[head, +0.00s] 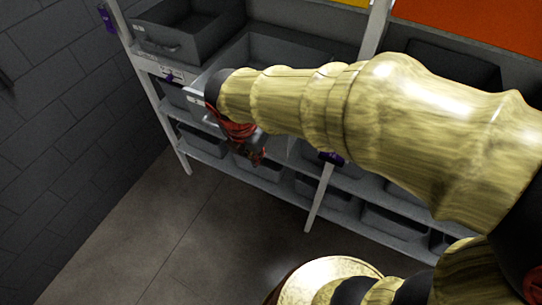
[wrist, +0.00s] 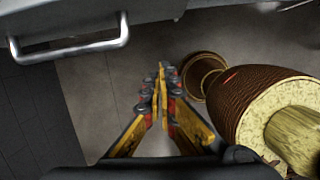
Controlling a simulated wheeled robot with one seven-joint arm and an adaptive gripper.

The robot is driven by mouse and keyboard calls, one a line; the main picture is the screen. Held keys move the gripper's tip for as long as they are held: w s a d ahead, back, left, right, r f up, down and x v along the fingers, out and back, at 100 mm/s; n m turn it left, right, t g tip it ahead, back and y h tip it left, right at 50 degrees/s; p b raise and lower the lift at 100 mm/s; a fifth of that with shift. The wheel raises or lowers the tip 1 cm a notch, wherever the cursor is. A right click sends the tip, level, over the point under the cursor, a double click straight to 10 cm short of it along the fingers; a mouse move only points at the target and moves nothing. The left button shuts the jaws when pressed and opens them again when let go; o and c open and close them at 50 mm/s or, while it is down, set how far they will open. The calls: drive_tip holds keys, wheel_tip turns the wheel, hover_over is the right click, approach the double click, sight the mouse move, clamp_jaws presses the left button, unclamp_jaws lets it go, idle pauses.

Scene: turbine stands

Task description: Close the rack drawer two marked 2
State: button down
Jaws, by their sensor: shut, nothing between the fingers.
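A grey rack drawer (head: 268,47) behind my arm shows its open inside and stands pulled out; my arm hides part of its front. Another dark drawer (head: 185,30), with a handle, is at its upper left. I cannot read a 2 on either. My gripper (head: 257,155) is below and in front of the pulled-out drawer. In the wrist view, my gripper (wrist: 161,70) is shut and empty, its fingertips together. A grey drawer front with a pale bar handle (wrist: 75,48) is at upper left there, apart from the fingers.
The rack's pale posts (head: 320,198) and lower shelves with several dark bins (head: 260,167) stand behind my arm. A dark brick wall (head: 60,120) is at the left. The floor (head: 150,235) in front of the rack is clear at lower left. An orange panel (head: 480,22) is at upper right.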

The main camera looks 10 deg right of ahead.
drive_tip(key=w+d+f+n+p, duration=0.1)
drive_tip(key=w+d+f, duration=0.2)
drive_tip(key=f, duration=0.6)
drive_tip(key=shift+w+d+f, duration=0.25)
drive_tip(key=shift+w+d, duration=0.1)
drive_tip(key=shift+w, duration=0.75)
drive_tip(key=w+d+p, duration=0.2)
drive_tip(key=w+d, duration=0.2)
drive_tip(key=w, duration=0.2)
drive_tip(key=w+d+p, duration=0.3)
drive_tip(key=w+d, duration=0.2)
drive_tip(key=w+d+p, duration=0.2)
drive_tip(key=w+d, duration=0.2)
drive_tip(key=w, duration=0.2)
drive_tip(key=shift+w+d+p, duration=0.35)
drive_tip(key=shift+d+p, duration=0.05)
drive_tip(key=shift+a, duration=0.1)
